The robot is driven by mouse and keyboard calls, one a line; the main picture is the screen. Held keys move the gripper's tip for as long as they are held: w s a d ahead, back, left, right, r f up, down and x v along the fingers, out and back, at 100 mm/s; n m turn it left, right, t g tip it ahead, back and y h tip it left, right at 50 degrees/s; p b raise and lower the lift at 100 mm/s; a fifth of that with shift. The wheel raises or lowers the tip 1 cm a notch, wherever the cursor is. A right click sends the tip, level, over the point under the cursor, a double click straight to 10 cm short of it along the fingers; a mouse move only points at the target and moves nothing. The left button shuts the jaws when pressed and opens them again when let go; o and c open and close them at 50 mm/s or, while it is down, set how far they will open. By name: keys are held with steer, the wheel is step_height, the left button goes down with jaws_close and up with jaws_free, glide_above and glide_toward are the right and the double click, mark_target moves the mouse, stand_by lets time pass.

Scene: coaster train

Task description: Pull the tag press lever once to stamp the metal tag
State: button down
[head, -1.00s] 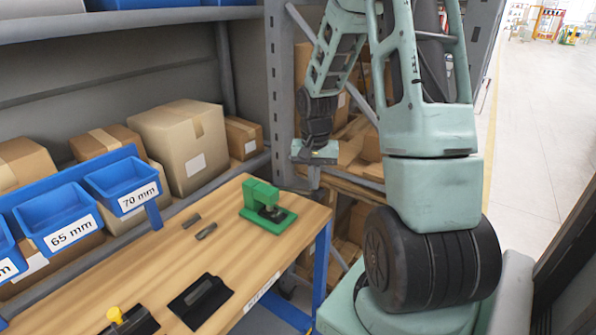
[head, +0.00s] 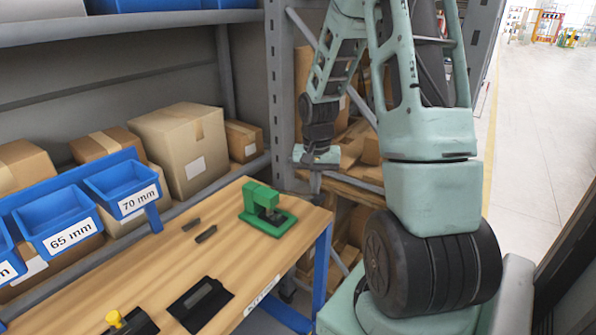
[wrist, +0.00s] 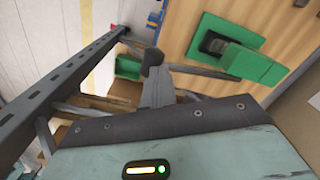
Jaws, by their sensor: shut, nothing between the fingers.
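The green tag press (head: 258,196) stands at the far right corner of the wooden workbench. Its base shows green around a small dark area under the head. In the wrist view the press (wrist: 252,65) is at the upper right, with a dark recess in its base. I cannot make out a separate lever or the metal tag. My gripper (head: 316,186) hangs to the right of the press, beyond the bench's edge. In the wrist view my gripper (wrist: 152,62) is shut and empty, pointing down past the bench side, apart from the press.
Two small dark bars (head: 206,234) lie left of the press. A black tray (head: 200,303) and a yellow-knobbed tool (head: 115,318) are nearer. Blue bins (head: 122,181) line the back. A grey shelf post (head: 279,100) stands close behind my gripper.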

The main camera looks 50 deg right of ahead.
step_height(320, 180, up, 12)
steer(key=p, duration=1)
stand_by(0.4)
steer(key=shift+f, duration=0.1)
stand_by(0.4)
steer(key=w+a+f+n+b, duration=0.1)
steer(key=a+n+b, duration=0.6)
steer(key=a, duration=1.6)
steer(key=s+a+f+n+b, duration=0.2)
steer(key=s+a+n+b, duration=0.2)
steer(key=s+a+n, duration=0.7)
steer(key=s+a, duration=0.4)
steer(key=a, duration=0.2)
steer(key=shift+s+a+f+n+y, duration=0.2)
steer(key=shift+s+a+n+y, duration=0.1)
steer(key=shift+s+a+n, duration=0.1)
